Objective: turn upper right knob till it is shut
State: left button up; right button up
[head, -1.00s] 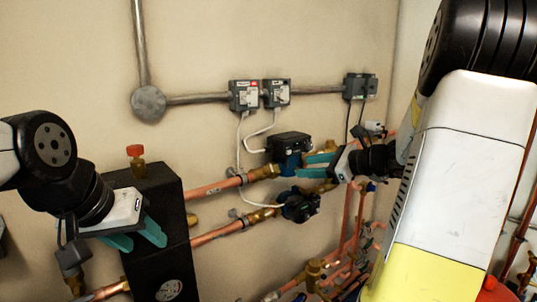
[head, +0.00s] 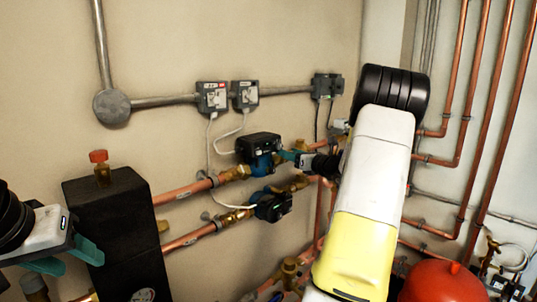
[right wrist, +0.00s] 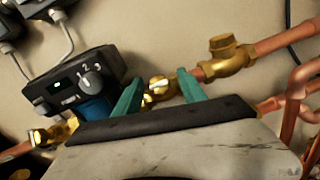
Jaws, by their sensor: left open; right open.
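The upper pump (head: 262,147), a black box with a blue body, sits on the upper copper pipe; the right wrist view shows its numbered dial (right wrist: 92,80). Just right of it in that view is a small brass fitting with a pale slotted face (right wrist: 158,86), perhaps the upper right knob. My right gripper (right wrist: 158,92) is open, its teal fingers on either side of this fitting; I cannot tell whether they touch it. In the head view my right gripper (head: 290,156) is beside the upper pump and hides the fitting. My left gripper (head: 72,258) is open and empty at lower left.
A lower pump (head: 272,205) sits just below. A black block (head: 115,225) with a red-capped valve (head: 100,160) stands at left. A brass valve (right wrist: 228,52) lies further right along the pipe. Copper pipes (head: 470,90) and a red tank (head: 440,283) are at right.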

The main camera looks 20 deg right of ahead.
jog(key=shift+w, duration=0.1)
grip_shut()
jog(key=shift+n+y, duration=0.3)
jog(key=shift+n, duration=0.1)
jog(key=n+g+y, duration=0.1)
jog(key=n, duration=0.2)
jog(key=n+y, duration=0.2)
jog(key=n, duration=0.1)
jog(key=shift+g, duration=0.4)
jog(key=n+g+y, duration=0.1)
jog(key=n, duration=0.2)
jog(key=n+g+y, duration=0.2)
jog(key=n, duration=0.1)
jog(key=n+g, duration=0.1)
jog(key=n, duration=0.2)
jog(key=n+g, duration=0.2)
jog(key=shift+n+y, duration=0.3)
jog(key=shift+n, duration=0.1)
jog(key=shift+n+g, duration=1.6)
jog(key=shift+n, duration=0.6)
